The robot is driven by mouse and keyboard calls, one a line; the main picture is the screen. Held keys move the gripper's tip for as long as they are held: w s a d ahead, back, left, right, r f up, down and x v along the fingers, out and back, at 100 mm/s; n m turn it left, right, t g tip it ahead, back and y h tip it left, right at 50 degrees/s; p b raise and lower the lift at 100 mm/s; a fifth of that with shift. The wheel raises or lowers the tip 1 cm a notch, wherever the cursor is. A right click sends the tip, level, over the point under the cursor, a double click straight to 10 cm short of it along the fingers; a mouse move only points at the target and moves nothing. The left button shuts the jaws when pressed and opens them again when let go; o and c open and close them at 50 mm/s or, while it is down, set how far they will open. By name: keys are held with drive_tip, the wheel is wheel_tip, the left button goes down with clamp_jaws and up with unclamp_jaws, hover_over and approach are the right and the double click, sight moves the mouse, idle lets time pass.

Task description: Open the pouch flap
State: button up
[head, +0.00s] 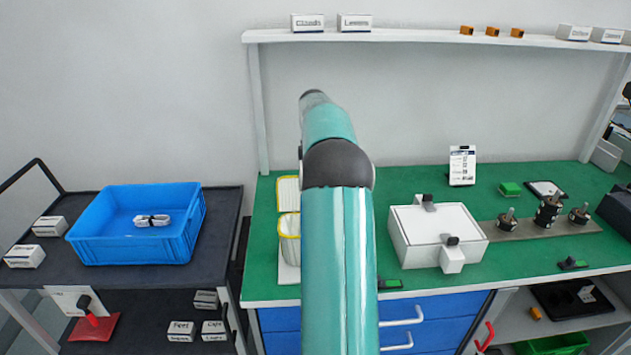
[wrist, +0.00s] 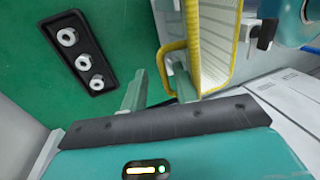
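The pouch (head: 289,225) is a pale, ribbed thing with yellow edging at the left end of the green bench, partly hidden behind my arm in the head view. In the wrist view the ribbed pouch (wrist: 217,45) fills the upper middle, with a yellow loop (wrist: 163,62) standing out from its left edge. My gripper (wrist: 156,88) is open, with its two fingers apart. The right finger is close to the loop and overlaps it in the picture; I cannot tell whether they touch. The head view hides my gripper behind the arm.
A black plate with several white round parts (wrist: 80,50) lies on the green top. A white box (head: 438,232) with black clips stands right of my arm. A blue bin (head: 136,250) sits on the dark cart at left. A shelf (head: 420,36) runs above the bench.

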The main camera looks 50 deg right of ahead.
drive_tip(key=v, duration=0.7)
drive_tip(key=shift+r, duration=0.2)
